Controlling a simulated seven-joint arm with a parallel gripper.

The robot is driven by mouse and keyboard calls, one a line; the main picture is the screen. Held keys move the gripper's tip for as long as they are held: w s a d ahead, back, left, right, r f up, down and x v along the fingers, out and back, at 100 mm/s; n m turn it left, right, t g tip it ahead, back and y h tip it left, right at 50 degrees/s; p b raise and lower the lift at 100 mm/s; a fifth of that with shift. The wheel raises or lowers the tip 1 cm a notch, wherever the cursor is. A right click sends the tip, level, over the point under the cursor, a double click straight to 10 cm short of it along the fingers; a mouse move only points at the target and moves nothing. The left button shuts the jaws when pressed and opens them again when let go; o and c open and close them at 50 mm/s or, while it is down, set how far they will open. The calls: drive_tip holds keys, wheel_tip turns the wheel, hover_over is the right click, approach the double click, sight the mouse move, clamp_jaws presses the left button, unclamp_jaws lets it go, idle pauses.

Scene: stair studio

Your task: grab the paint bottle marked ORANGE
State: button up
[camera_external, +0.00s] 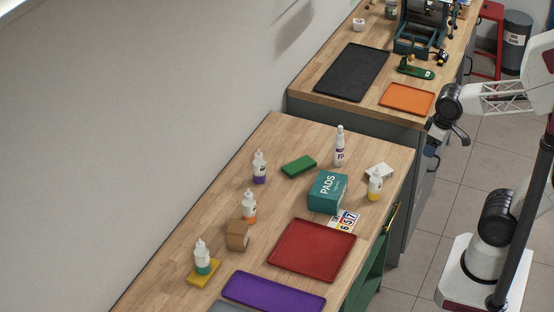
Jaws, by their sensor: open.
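A white squeeze bottle with an orange band (249,210) stands upright on the near wooden bench, just above a brown tape roll or block; its label is too small to read. Similar bottles have a purple band (259,170), a yellow band (375,188) and a teal band (202,262). My gripper (446,142) hangs at the right, over the floor side of the benches, far to the right of the orange-banded bottle. It is open and holds nothing that I can see. Its fingertips are small and hard to make out.
On the near bench are a teal PADS box (327,193), a white bottle (339,150), a green block (299,166), a brown block (237,236), a red tray (312,250) and a purple tray (272,292). A wall borders the left. The far bench (310,75) holds black and orange mats.

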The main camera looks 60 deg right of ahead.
drive_tip(key=shift+w, duration=0.1)
drive_tip(key=w+a+m+g+y, duration=0.1)
drive_tip(key=w+a+m+y, duration=0.55)
drive_tip(key=w, duration=0.65)
drive_tip(key=m+t+y, duration=0.4)
drive_tip(key=m+y, duration=0.2)
drive_tip(key=m, duration=1)
approach(244, 202)
drive_tip(key=shift+w+a+f, duration=0.1)
drive_tip(key=shift+w+a, duration=0.05)
drive_tip(key=shift+a, duration=0.35)
drive_tip(key=shift+w+a+f, duration=0.1)
drive_tip(key=shift+a, duration=0.35)
drive_tip(key=shift+a, duration=0.1)
drive_tip(key=shift+x, duration=1.2)
drive_tip(key=shift+a, duration=0.1)
drive_tip(key=shift+x, duration=2.55)
